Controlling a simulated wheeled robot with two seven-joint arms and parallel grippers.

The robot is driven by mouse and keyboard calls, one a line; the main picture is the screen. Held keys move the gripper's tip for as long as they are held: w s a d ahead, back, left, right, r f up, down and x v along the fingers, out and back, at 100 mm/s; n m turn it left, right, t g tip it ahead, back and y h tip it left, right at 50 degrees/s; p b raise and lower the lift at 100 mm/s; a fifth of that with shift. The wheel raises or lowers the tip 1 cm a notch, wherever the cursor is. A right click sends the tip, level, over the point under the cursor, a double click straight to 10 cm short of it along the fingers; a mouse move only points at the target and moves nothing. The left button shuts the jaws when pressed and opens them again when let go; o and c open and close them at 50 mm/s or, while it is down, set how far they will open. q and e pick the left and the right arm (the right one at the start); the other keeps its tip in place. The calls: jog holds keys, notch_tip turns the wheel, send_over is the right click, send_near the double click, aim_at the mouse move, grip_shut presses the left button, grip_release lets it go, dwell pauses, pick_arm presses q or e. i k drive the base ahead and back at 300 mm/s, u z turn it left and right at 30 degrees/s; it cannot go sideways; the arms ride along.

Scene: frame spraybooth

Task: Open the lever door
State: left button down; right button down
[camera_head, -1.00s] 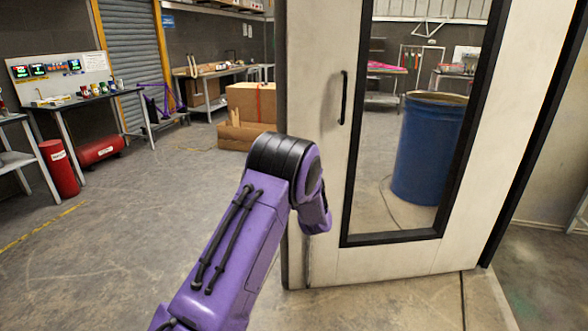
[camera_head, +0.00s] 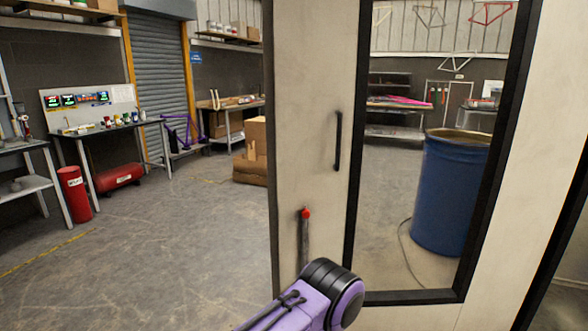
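The cream door (camera_head: 312,110) stands at centre right, with a tall black-framed window (camera_head: 357,180). A black vertical pull handle (camera_head: 338,140) is on it, left of the glass. Below and left of the handle is a grey upright lever (camera_head: 305,240) with a red tip (camera_head: 306,213); its lower end is hidden behind my arm. A purple arm link of mine with a black joint shows at bottom centre, in front of the door's lower part. Neither gripper is visible. I cannot tell whether the door is latched.
A blue drum (camera_head: 450,195) shows through the window. Left of the door the concrete floor (camera_head: 180,240) is open. Further back are cardboard boxes (camera_head: 255,140), workbenches (camera_head: 110,128), a red cylinder (camera_head: 74,193) and a red tank (camera_head: 121,177).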

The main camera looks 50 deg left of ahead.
aim_at(317, 54)
jog(key=u, duration=0.8)
jog(key=i, duration=1.55)
jog(key=u, duration=0.7)
